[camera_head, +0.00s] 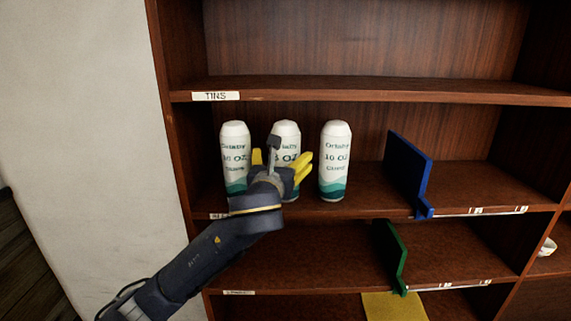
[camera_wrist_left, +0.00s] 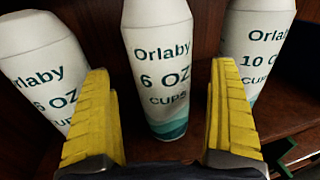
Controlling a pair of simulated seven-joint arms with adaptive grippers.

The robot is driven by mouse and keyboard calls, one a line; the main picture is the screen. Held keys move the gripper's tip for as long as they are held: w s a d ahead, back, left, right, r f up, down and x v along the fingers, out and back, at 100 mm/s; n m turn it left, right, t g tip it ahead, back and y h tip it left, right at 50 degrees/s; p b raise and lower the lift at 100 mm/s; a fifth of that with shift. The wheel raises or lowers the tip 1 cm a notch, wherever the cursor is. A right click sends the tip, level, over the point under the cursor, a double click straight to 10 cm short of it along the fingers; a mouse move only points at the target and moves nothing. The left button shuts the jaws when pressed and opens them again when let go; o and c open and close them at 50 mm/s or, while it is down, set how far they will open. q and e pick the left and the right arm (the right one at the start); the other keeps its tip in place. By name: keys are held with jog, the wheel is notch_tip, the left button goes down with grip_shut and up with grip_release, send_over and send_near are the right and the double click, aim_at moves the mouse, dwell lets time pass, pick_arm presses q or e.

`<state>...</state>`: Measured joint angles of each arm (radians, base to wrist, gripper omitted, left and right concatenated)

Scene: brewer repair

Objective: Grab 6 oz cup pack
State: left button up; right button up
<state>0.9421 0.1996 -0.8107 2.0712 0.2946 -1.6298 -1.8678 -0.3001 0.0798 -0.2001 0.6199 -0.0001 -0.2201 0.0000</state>
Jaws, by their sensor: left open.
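The 6 oz cup pack (camera_head: 287,131) is a tall white pack with a teal wave at its base, upright on the shelf in the middle of three packs. Its "6 OZ" label (camera_wrist_left: 160,78) reads clearly in the left wrist view. My left gripper (camera_head: 281,160) is open in front of it and partly covers it in the head view. In the left wrist view the yellow fingers (camera_wrist_left: 163,95) stand apart, one to each side of the middle pack, with nothing held. Whether they touch it I cannot tell. My right gripper is not in view.
A similar pack (camera_head: 235,150) stands close on the left; its size looks like 16 oz. A 10 oz pack (camera_head: 335,160) stands on the right. A blue divider (camera_head: 408,170) is farther right, and a green divider (camera_head: 391,255) is on the shelf below. The "TINS" shelf (camera_head: 380,90) runs above.

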pick_arm(q)
jog(key=shift+w+d, duration=0.25)
jog(key=shift+w, duration=0.75)
jog(key=shift+w+d, duration=0.2)
jog(key=shift+w, duration=0.75)
jog(key=c, duration=1.6)
jog(key=shift+o, duration=0.2)
